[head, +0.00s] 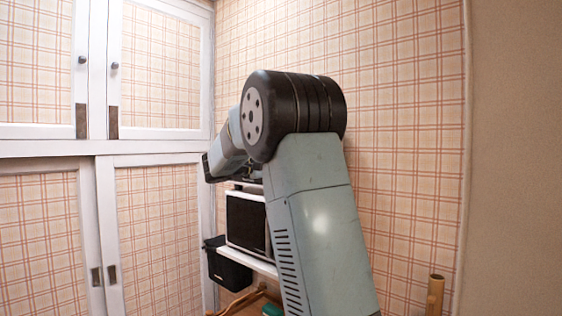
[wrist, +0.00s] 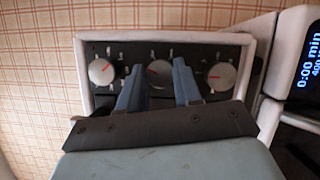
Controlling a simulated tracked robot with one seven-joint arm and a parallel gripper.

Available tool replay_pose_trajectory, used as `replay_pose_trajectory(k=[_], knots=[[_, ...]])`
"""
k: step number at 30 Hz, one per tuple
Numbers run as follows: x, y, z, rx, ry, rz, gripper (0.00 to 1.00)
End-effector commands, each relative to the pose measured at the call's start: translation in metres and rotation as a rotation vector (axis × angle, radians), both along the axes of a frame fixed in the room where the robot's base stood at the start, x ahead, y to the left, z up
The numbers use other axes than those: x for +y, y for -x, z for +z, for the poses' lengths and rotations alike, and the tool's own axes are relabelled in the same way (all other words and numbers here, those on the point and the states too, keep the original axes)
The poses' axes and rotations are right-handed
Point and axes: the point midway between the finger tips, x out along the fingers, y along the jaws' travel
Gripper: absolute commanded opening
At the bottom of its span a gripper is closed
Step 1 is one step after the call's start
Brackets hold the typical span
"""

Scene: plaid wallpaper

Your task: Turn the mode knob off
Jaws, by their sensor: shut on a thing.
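In the wrist view a dark control panel (wrist: 124,52) in a white housing carries three round silver knobs with red pointer marks. The middle knob (wrist: 160,73) lies between the two blue fingers of my gripper (wrist: 160,86), which is shut on it. The middle knob's pointer is tilted to the upper left. The left knob (wrist: 102,72) and the right knob (wrist: 221,76) are free, one on either side of the fingers. The labels are too small to read, so I cannot tell which knob is marked as mode. In the head view my arm hides the knobs and fingertips.
A blue-lit display (wrist: 310,62) reading 0:00 min sits right of the panel. In the head view a white appliance with a dark front (head: 246,222) stands on a white shelf (head: 250,261), beside a black bin (head: 229,270). White cupboards (head: 150,158) stand at left.

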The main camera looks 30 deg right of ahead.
Motion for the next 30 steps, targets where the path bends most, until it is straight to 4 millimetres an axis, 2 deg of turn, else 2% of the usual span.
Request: replay_pose_trajectory(k=[6, 15, 30], knots=[[0.0019, -0.0014, -0.0041, 0.171, 0.059, 0.006, 0.03], [0.002, -0.001, -0.006, 0.327, 0.114, 0.006, 0.03], [0.0016, -0.0007, -0.0077, 0.391, 0.134, 0.005, 0.03]])
